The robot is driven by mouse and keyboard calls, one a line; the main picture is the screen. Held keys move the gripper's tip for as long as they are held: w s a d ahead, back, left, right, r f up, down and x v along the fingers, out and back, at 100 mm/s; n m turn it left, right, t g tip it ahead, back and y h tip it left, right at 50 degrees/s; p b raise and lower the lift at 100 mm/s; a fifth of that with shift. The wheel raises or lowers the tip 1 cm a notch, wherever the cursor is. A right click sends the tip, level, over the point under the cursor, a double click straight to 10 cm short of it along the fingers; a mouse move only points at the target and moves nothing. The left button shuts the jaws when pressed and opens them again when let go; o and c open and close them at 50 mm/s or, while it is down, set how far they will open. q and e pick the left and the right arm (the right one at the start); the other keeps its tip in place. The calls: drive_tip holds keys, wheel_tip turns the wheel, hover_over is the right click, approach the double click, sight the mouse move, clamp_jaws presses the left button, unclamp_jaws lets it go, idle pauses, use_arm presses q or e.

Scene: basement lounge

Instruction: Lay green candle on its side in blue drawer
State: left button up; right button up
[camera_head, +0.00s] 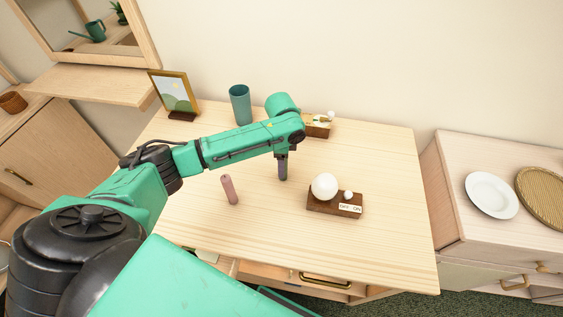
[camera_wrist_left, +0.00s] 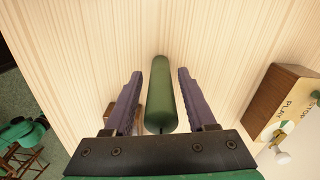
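The green candle (camera_wrist_left: 160,95) shows in the left wrist view as a long dark green cylinder with a small dark wick at its near end. It lies between the two purple-grey fingers of my left gripper (camera_wrist_left: 159,100), with a gap on each side. In the head view my left gripper (camera_head: 283,168) points down over the middle of the table, and I cannot make out the candle there. My right gripper is not in view. A wooden drawer front with a brass handle (camera_head: 325,281) shows at the table's front edge. I see no blue drawer.
On the table (camera_head: 390,240) stand a pink candle (camera_head: 229,189), a teal cup (camera_head: 240,105), a picture frame (camera_head: 174,95), a wooden block with a white globe (camera_head: 324,187) and a small wooden box (camera_head: 318,127). The table's right side is clear.

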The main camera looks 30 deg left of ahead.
use_arm(q)
wheel_tip(320, 180, up, 12)
drive_tip(key=shift+r+b, duration=0.15)
drive_tip(key=shift+b, duration=0.55)
